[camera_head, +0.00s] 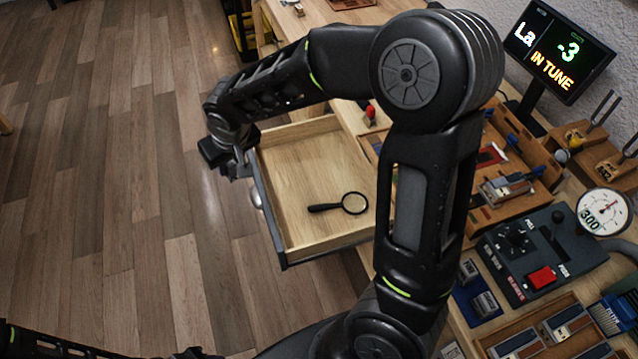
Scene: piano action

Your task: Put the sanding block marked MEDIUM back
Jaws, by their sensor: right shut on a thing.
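My right gripper (238,172) is at the front of an open wooden drawer (290,165), shut on its handle (256,196); my own wrist partly hides the contact. The drawer is pulled out from the bench and holds a black magnifying glass (353,203). No block with a readable MEDIUM mark shows. Block-like pieces lie in a wooden compartment tray (490,343) at the bottom right, their labels too small to read. Part of my left arm (45,345) shows at the bottom left edge; its fingers are not visible.
The bench right of the drawer is crowded: a control box with a red button (541,278), a round dial (603,212), a tuner screen (558,50) and a tool tray (505,190). My right arm hides part of the bench. The floor (110,150) at left is clear.

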